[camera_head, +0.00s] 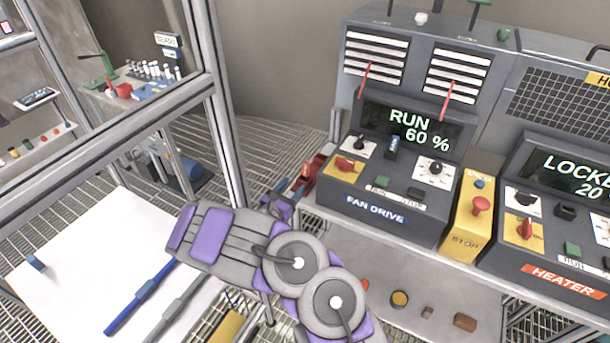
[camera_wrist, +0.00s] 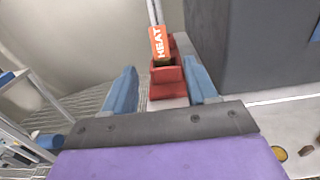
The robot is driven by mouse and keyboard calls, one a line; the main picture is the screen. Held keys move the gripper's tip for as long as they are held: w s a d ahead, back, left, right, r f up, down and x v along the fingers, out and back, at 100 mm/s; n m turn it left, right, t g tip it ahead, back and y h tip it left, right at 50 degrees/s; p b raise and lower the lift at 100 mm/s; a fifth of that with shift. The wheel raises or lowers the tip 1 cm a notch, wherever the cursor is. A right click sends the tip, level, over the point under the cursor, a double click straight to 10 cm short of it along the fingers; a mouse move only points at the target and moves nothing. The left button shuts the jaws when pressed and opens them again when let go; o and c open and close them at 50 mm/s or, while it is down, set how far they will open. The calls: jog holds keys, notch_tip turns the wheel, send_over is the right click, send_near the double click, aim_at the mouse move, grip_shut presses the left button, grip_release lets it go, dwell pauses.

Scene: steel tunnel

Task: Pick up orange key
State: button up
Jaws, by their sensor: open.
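The orange key is an upright orange piece marked HEAT (camera_wrist: 159,43) in the wrist view. Its lower end sits in a red holder (camera_wrist: 167,82). In the head view, the orange key (camera_head: 306,171) shows small at the left end of the console shelf, just beyond my gripper (camera_head: 284,203). In the wrist view, my gripper (camera_wrist: 162,86) is open, with its two blue fingers apart. The key and holder appear between and beyond the fingertips. Nothing is seen held. The key's lower end is hidden in the holder.
The grey FAN DRIVE console (camera_head: 385,170) stands right of the holder, with a yellow STOP box (camera_head: 464,218) beside it. A metal frame post (camera_head: 212,90) rises at left. A white table (camera_head: 75,265) bears blue and grey rods. Small round and square pieces lie on the front shelf.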

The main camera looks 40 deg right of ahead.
aim_at(304, 173)
jog(key=x, duration=0.4)
jog(key=shift+w+d+f+b, duration=0.1)
jog(key=shift+d+b, duration=0.2)
jog(key=shift+b, duration=0.1)
jog(key=shift+w+d, duration=0.4)
jog(key=shift+d, duration=0.05)
jog(key=b+x, duration=0.1)
jog(key=x, duration=0.4)
jog(key=shift+s+d+f, duration=0.1)
jog(key=shift+d, duration=0.2)
jog(key=shift+a, duration=0.1)
grip_shut()
